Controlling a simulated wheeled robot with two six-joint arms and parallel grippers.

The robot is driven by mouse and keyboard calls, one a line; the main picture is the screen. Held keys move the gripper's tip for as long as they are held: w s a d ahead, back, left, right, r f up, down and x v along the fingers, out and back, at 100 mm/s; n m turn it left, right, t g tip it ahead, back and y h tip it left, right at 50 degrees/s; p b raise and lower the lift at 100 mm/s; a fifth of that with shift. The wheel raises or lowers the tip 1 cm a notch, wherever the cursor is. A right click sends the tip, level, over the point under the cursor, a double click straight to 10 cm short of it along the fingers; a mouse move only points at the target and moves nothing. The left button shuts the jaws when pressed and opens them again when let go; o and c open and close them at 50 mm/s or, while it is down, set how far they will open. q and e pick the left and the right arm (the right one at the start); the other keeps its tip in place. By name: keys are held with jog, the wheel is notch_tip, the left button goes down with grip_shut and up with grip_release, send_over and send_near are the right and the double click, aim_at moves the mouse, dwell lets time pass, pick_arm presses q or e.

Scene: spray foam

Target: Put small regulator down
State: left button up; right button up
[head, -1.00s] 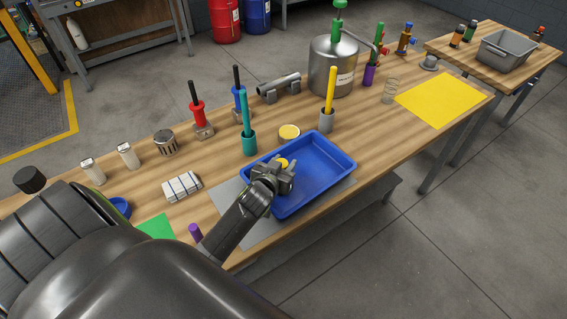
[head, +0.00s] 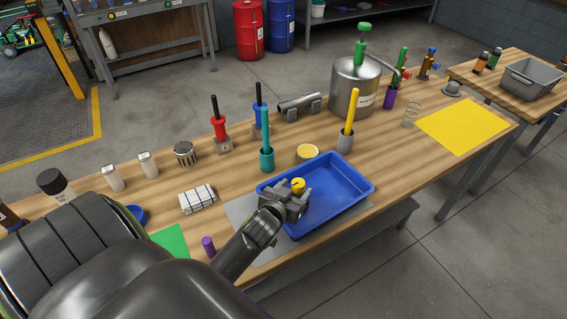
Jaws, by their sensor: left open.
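My left gripper (head: 291,205) is over the left part of the blue tray (head: 352,186), with its fingers pointing right and open. A small part with a round yellow top (head: 298,185) shows at the far side of the fingers, inside the tray's outline; it may be the small regulator. Its lower part is hidden behind the gripper, and I cannot tell whether it touches the fingers or rests on the tray floor. My right gripper is not in view.
The tray stands on a grey mat (head: 240,212). Behind it are a yellow-topped round tin (head: 307,152), a teal tool in a holder (head: 266,150) and a yellow tool in a grey holder (head: 347,130). A folded cloth (head: 197,198) lies to the left. The tray's right half is empty.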

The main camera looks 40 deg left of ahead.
pick_arm(q)
jog(key=v, duration=0.7)
jog(key=shift+s+b, duration=0.25)
jog(key=shift+b, duration=0.05)
jog(key=shift+r, duration=0.1)
